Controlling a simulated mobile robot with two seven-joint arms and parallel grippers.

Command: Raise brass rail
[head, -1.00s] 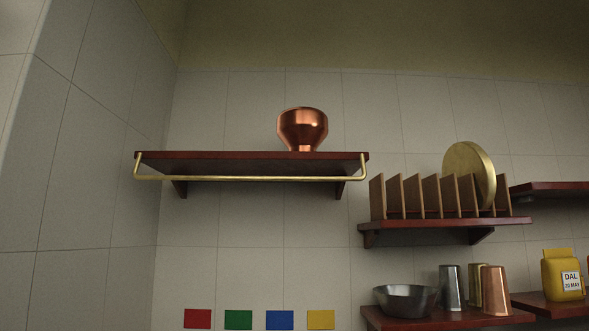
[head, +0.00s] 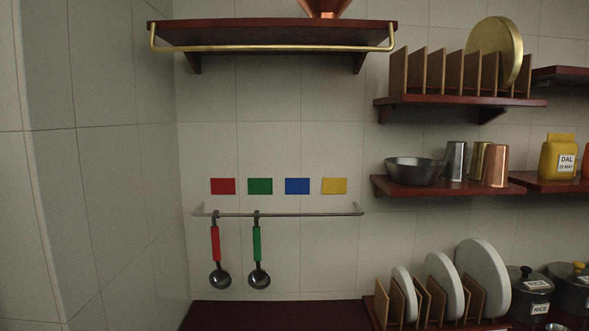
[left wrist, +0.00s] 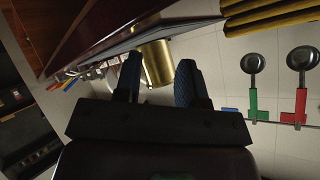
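The brass rail (head: 272,47) runs along the front of the dark red upper shelf (head: 340,30) in the head view, with its bent ends at the shelf's two front corners. It sits level with the shelf edge or slightly below it. A copper pot (head: 325,8) stands on this shelf, its top cut off by the picture edge. My left gripper (left wrist: 158,80) is open in the left wrist view, its two dark fingers apart. A brass cylinder (left wrist: 154,62) shows in line with the gap; I cannot tell its distance. Neither gripper shows in the head view.
A steel rail (head: 290,214) holds a red-handled ladle (head: 215,245) and a green-handled ladle (head: 257,245) below coloured cards. Shelves at right carry a plate rack (head: 398,73), a bowl (head: 415,172), cups and a yellow DAL bag (head: 557,158). The left wrist view appears upside down.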

